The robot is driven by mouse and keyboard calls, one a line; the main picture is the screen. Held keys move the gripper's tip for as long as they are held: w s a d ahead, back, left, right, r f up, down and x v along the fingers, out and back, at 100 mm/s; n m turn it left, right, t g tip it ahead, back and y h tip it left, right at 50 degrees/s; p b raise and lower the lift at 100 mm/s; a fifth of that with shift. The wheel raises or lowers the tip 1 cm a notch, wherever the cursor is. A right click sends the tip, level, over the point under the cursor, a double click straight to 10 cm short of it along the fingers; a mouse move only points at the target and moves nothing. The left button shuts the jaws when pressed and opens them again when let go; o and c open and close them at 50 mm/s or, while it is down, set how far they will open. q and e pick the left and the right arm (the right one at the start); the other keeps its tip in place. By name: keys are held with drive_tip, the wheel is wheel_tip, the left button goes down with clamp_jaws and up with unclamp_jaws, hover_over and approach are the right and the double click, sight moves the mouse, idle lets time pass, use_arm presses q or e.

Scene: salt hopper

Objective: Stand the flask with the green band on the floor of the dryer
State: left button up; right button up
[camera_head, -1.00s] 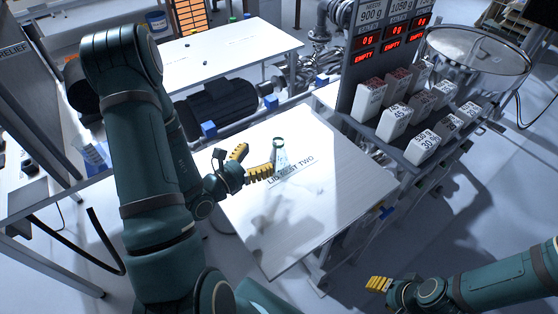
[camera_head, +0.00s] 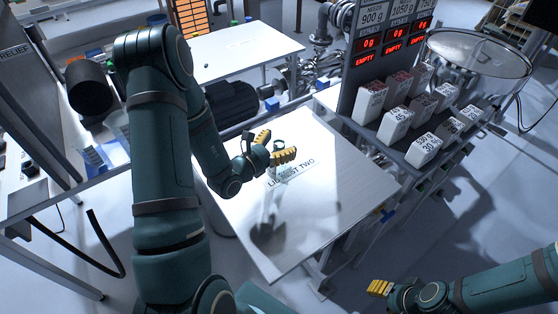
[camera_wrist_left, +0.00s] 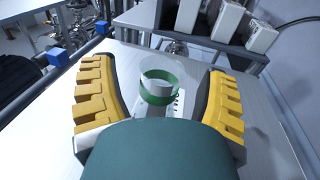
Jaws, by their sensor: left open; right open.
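The clear flask with the green band (camera_wrist_left: 159,90) stands on the white table (camera_head: 330,195), beside a printed label ending in "TWO". My open left gripper (camera_head: 281,142) has its yellow fingers on either side of the flask. In the left wrist view, the flask is between the fingers (camera_wrist_left: 160,68), with a gap visible on both sides. In the head view, the flask's rim (camera_head: 279,144) shows and a finger hides part of its body. My right gripper (camera_head: 379,287) is open, low at the right, away from the table. I cannot pick out the dryer.
A rack of white weight-marked blocks (camera_head: 397,122) stands right of the table under red displays. A dark motor (camera_head: 232,106) lies beyond the table's far edge. The near part of the table is clear.

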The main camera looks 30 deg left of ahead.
use_arm(q)
clamp_jaws()
